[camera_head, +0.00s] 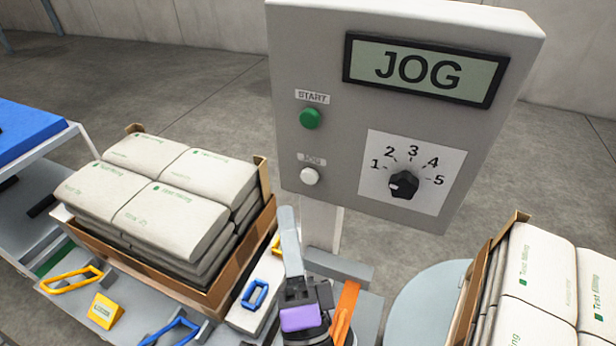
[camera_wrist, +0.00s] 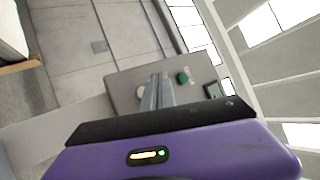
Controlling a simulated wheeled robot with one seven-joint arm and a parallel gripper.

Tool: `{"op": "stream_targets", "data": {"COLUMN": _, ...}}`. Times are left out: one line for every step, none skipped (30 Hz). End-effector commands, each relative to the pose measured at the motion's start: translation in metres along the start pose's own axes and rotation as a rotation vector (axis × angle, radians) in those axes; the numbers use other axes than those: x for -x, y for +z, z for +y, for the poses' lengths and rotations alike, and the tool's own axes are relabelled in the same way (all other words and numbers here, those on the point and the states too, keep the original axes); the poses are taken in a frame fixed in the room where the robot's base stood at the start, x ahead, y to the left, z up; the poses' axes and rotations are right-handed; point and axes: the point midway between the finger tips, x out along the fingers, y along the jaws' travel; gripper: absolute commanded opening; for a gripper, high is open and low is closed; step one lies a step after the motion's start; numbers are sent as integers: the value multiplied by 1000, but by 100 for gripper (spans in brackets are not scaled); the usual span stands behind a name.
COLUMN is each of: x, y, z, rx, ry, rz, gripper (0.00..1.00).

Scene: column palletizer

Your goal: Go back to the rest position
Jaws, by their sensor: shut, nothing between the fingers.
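My gripper (camera_head: 289,243) is at the lower middle of the head view, pointing up, in front of and below the grey control box (camera_head: 330,60). Its grey fingers are together with nothing between them. In the wrist view the shut fingers (camera_wrist: 157,92) overlap the control box (camera_wrist: 125,85) in the picture; I cannot tell the exact distance, and no touch is seen. The box carries a display (camera_head: 426,69) reading JOG, a green START button (camera_head: 310,118), a white JOG button (camera_head: 310,176) and a black dial (camera_head: 404,184) marked 1 to 5.
A crate (camera_head: 190,290) of stacked white bags stands left of my gripper. Another stack of bags (camera_head: 540,280) is at the right. Blue and yellow handles (camera_head: 72,279) and a yellow wedge (camera_head: 104,311) lie at the lower left. Open floor (camera_head: 200,85) lies behind.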

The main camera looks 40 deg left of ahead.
Motion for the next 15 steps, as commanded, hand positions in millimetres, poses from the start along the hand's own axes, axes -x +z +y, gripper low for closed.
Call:
{"op": "stream_targets", "data": {"x": 0, "y": 0, "z": 0, "rx": 0, "ry": 0, "rz": 0, "gripper": 0}}
{"op": "stream_targets", "data": {"x": 0, "y": 0, "z": 0, "rx": 0, "ry": 0, "rz": 0, "gripper": 0}}
{"op": "stream_targets", "data": {"x": 0, "y": 0, "z": 0, "rx": 0, "ry": 0, "rz": 0, "gripper": 0}}
{"op": "stream_targets", "data": {"x": 0, "y": 0, "z": 0, "rx": 0, "ry": 0, "rz": 0, "gripper": 0}}
{"op": "stream_targets", "data": {"x": 0, "y": 0, "z": 0, "rx": 0, "ry": 0, "rz": 0, "gripper": 0}}
{"op": "stream_targets", "data": {"x": 0, "y": 0, "z": 0, "rx": 0, "ry": 0, "rz": 0, "gripper": 0}}
{"op": "stream_targets", "data": {"x": 0, "y": 0, "z": 0, "rx": 0, "ry": 0, "rz": 0, "gripper": 0}}
{"op": "stream_targets", "data": {"x": 0, "y": 0, "z": 0, "rx": 0, "ry": 0, "rz": 0, "gripper": 0}}
{"op": "stream_targets", "data": {"x": 0, "y": 0, "z": 0, "rx": 0, "ry": 0, "rz": 0, "gripper": 0}}
{"op": "stream_targets", "data": {"x": 0, "y": 0, "z": 0, "rx": 0, "ry": 0, "rz": 0, "gripper": 0}}
{"op": "stream_targets", "data": {"x": 0, "y": 0, "z": 0, "rx": 2, "ry": 0, "rz": 0, "gripper": 0}}
{"op": "stream_targets", "data": {"x": 0, "y": 0, "z": 0, "rx": 9, "ry": 0, "rz": 0, "gripper": 0}}
{"op": "stream_targets", "data": {"x": 0, "y": 0, "z": 0, "rx": 19, "ry": 0, "rz": 0, "gripper": 0}}
{"op": "stream_targets", "data": {"x": 0, "y": 0, "z": 0, "rx": 35, "ry": 1, "rz": 0, "gripper": 0}}
{"op": "stream_targets", "data": {"x": 0, "y": 0, "z": 1, "rx": 62, "ry": 2, "rz": -1, "gripper": 0}}
